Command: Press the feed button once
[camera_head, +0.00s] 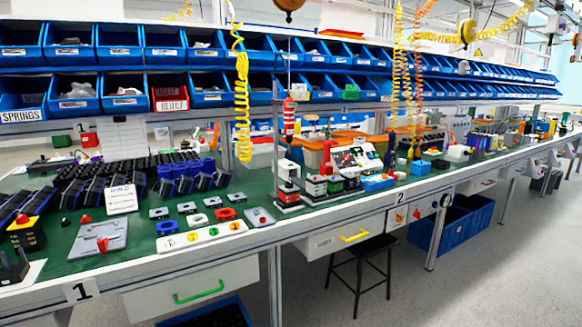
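A feed button cannot be picked out by label, as any print is too small to read. Neither of my grippers shows in the head view.
Small switch blocks (187,208) sit behind the strip. A tool stand (289,180) rises to the right. A yellow coiled hose (242,100) hangs over the bench. Bare green mat (140,253) shows around the strip.

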